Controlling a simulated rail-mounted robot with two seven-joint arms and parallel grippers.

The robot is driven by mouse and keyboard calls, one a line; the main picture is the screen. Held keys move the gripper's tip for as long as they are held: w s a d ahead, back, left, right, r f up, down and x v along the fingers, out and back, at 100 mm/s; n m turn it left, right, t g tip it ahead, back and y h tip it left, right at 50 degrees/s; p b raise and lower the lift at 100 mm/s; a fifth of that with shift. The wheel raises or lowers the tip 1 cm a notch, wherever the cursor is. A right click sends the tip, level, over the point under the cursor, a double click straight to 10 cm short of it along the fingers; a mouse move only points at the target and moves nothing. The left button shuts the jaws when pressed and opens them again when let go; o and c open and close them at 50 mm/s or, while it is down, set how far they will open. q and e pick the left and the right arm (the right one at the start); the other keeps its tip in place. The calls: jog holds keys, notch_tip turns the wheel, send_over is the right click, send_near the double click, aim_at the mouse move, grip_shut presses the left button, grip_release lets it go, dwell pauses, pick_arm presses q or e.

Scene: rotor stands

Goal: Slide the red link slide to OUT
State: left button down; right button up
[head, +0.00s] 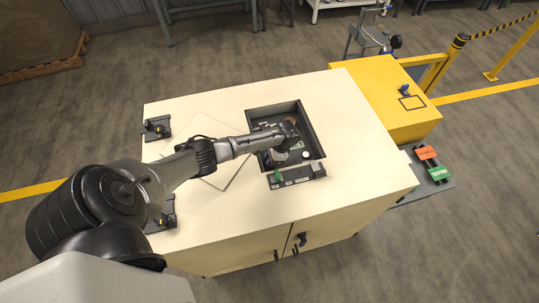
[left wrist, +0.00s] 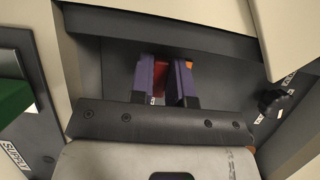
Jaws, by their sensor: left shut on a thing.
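The recessed dark panel (head: 252,110) is set in the top of the cream cabinet. My left gripper (head: 291,131) reaches down into this recess. In the left wrist view, its two blue-purple fingers (left wrist: 166,80) are shut on the red link slide (left wrist: 189,64). Only small red-orange parts of the slide show beside and between the fingers; the rest is hidden. In the head view the gripper covers the slide. The slide's position along its track and the OUT mark cannot be made out. My right gripper is not in view.
A dark strip (head: 300,178) with a green lever (head: 278,175) lies along the recess's front edge. A black knob (left wrist: 272,102) is right of the fingers in the wrist view. A loose cream cover (head: 228,177) lies left of the recess. Recess walls are close around the gripper.

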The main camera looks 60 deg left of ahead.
pick_arm(q)
jog(key=c, duration=1.2)
grip_release()
jog(key=shift+d, duration=0.25)
jog(key=shift+c, duration=0.2)
jog(key=shift+o, duration=0.8)
jog(key=shift+a, duration=0.1)
jog(key=v, duration=1.4)
jog(key=shift+f, duration=0.1)
